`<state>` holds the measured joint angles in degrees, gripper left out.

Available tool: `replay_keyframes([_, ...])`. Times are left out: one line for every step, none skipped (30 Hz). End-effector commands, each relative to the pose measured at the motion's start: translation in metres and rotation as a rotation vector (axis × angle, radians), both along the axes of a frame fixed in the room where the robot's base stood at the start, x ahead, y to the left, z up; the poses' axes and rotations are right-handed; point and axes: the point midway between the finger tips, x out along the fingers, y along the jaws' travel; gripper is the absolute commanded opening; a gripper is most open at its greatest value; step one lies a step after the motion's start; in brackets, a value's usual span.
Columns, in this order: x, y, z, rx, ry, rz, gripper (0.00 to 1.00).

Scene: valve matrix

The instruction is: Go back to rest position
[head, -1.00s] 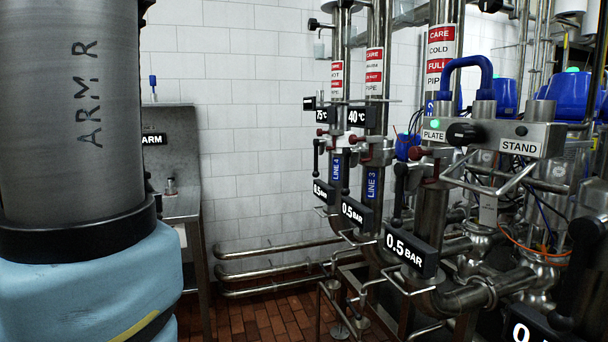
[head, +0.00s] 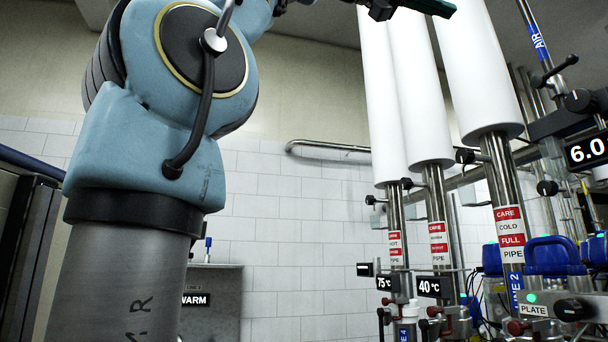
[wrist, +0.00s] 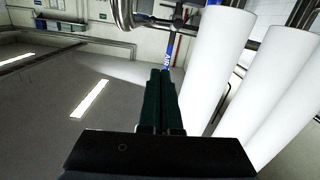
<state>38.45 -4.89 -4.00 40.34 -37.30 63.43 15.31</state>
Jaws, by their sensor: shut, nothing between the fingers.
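My gripper (wrist: 162,97) shows in the wrist view as two dark green fingers lying side by side, shut with nothing between them. It is raised high, with the thick white pipe sleeves to its right in that view. My blue arm fills the upper left of the head view.
White-sleeved pipes (head: 482,70) run down to labelled steel pipes on the right. A 6.0 display (head: 588,149) and a PLATE panel (head: 545,306) stand at far right. A steel cabinet marked WARM (head: 213,299) stands by the tiled wall. Open space lies between arm and pipes.

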Motion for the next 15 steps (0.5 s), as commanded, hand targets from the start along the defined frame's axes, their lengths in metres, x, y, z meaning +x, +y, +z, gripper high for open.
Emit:
replay_keyframes([0.008,-0.002,-0.006,0.009,0.011,0.011,0.0])
replay_keyframes([0.011,-0.003,-0.008,0.012,0.016,0.017,0.0])
replay_keyframes([0.015,-0.004,-0.011,0.016,0.022,0.024,0.0])
replay_keyframes([0.019,-0.006,-0.014,0.02,0.028,0.031,0.0])
replay_keyframes([0.023,-0.006,-0.017,0.024,0.034,0.037,0.0])
replay_keyframes([0.028,-0.007,-0.02,0.03,0.041,0.045,0.0])
replay_keyframes([0.031,-0.008,-0.023,0.033,0.046,0.051,0.0])
replay_keyframes([0.036,-0.009,-0.027,0.039,0.054,0.059,0.0])
replay_keyframes([0.042,-0.011,-0.032,0.046,0.062,0.07,0.0])
replay_keyframes([0.047,-0.012,-0.036,0.051,0.069,0.077,0.0])
replay_keyframes([0.053,-0.013,-0.041,0.058,0.079,0.088,0.0])
replay_keyframes([0.06,-0.014,-0.047,0.065,0.09,0.101,0.0])
replay_keyframes([0.067,-0.015,-0.053,0.073,0.1,0.111,0.0])
replay_keyframes([0.074,-0.016,-0.059,0.08,0.111,0.123,0.0])
replay_keyframes([0.083,-0.017,-0.068,0.091,0.125,0.14,0.0])
